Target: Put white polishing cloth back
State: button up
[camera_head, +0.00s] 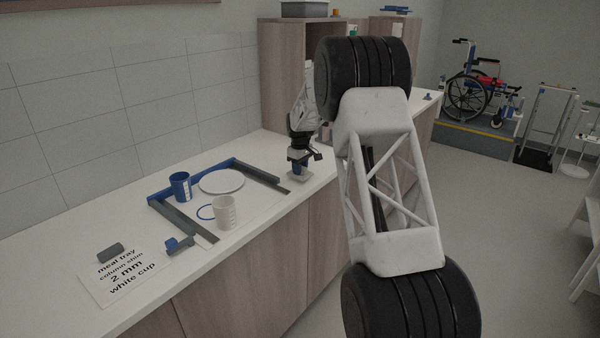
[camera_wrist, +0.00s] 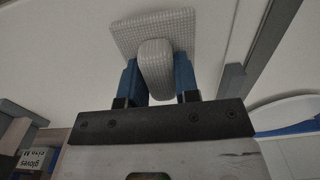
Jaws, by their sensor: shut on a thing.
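The white polishing cloth (camera_wrist: 125,38) is a pale checked square with a raised, rounded middle part. My gripper (camera_wrist: 157,78) is shut on that raised part, with one blue finger on each side. In the head view my gripper (camera_head: 299,166) points down at the counter, just right of the tray frame's right end. The cloth shows there as a small pale patch (camera_head: 299,178) under the fingers. It is at or close to the counter top; I cannot tell whether it touches.
Left of my gripper, a blue-and-grey frame (camera_head: 165,207) surrounds a white plate (camera_head: 221,181), a blue cup (camera_head: 180,186) and a white cup (camera_head: 224,212). A printed card (camera_head: 125,280) lies at the counter's near left. A box marked gloves (camera_wrist: 32,162) shows in the wrist view.

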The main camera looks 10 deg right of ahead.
jog(key=shift+f, duration=0.8)
jog(key=shift+f, duration=0.1)
jog(key=o, duration=0.9)
notch_tip(320, 180, up, 12)
jog(key=shift+r, duration=0.1)
dwell(0.3)
dwell(0.4)
